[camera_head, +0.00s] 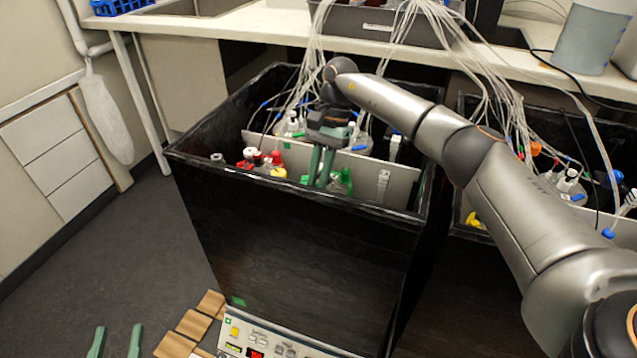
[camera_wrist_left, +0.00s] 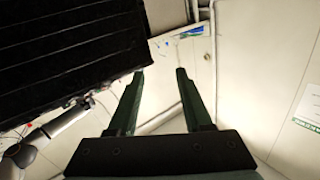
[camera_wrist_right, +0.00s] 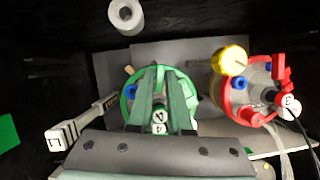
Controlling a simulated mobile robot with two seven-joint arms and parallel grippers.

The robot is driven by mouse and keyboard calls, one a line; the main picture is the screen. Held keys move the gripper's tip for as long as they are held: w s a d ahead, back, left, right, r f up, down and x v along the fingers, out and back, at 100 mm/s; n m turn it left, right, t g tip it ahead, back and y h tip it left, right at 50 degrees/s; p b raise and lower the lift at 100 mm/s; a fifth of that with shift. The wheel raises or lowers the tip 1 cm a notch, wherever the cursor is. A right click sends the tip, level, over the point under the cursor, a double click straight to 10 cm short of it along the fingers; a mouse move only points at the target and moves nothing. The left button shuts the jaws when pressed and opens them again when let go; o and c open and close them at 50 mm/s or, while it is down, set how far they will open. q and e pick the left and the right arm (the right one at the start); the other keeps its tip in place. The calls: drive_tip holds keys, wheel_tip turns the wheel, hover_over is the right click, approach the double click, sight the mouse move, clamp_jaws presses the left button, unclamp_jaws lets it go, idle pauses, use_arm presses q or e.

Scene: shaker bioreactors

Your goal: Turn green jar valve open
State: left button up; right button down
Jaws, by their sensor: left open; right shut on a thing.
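The green jar (camera_wrist_right: 131,92) stands inside the black shaker box (camera_head: 290,235); its green cap parts (camera_head: 345,181) show in the head view. My right gripper (camera_head: 317,181) reaches down into the box beside these green parts. In the right wrist view the right gripper (camera_wrist_right: 160,82) is close together over the middle of the green lid, shut on the green jar's valve. The fingers hide most of the valve, so its turn angle cannot be told. My left gripper (camera_head: 116,345) is open and empty, low over the floor, outside the box; it also shows in the left wrist view (camera_wrist_left: 160,72).
A jar with red fittings (camera_wrist_right: 240,98) and a yellow cap (camera_wrist_right: 230,61) stands close beside the green jar. A grey divider plate (camera_head: 385,182) and bundled clear tubes (camera_head: 310,60) crowd the box. A second black box stands to the right. Floor at left is clear.

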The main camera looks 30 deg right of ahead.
use_arm(q)
drive_tip(key=shift+d+r+m+t+h, duration=0.1)
drive_tip(key=shift+r+m+t+h, duration=0.35)
drive_tip(key=shift+r, duration=1)
use_arm(e)
drive_tip(key=shift+n, duration=0.5)
drive_tip(key=shift+w, duration=0.1)
drive_tip(key=c, duration=1.1)
unclamp_jaws()
drive_tip(key=shift+r, duration=0.1)
drive_tip(key=p+v, duration=0.1)
drive_tip(key=v, duration=0.5)
drive_tip(key=shift+w+r, duration=0.15)
drive_tip(key=shift+r, duration=0.15)
use_arm(q)
wheel_tip(320, 180, down, 8)
drive_tip(key=s+n+g+y, duration=0.1)
drive_tip(key=g, duration=0.2)
drive_tip(key=shift+a+n+y, duration=0.2)
drive_tip(key=shift+n+y, duration=0.15)
use_arm(e)
drive_tip(key=shift+d+r, duration=0.15)
drive_tip(key=shift+r, duration=0.2)
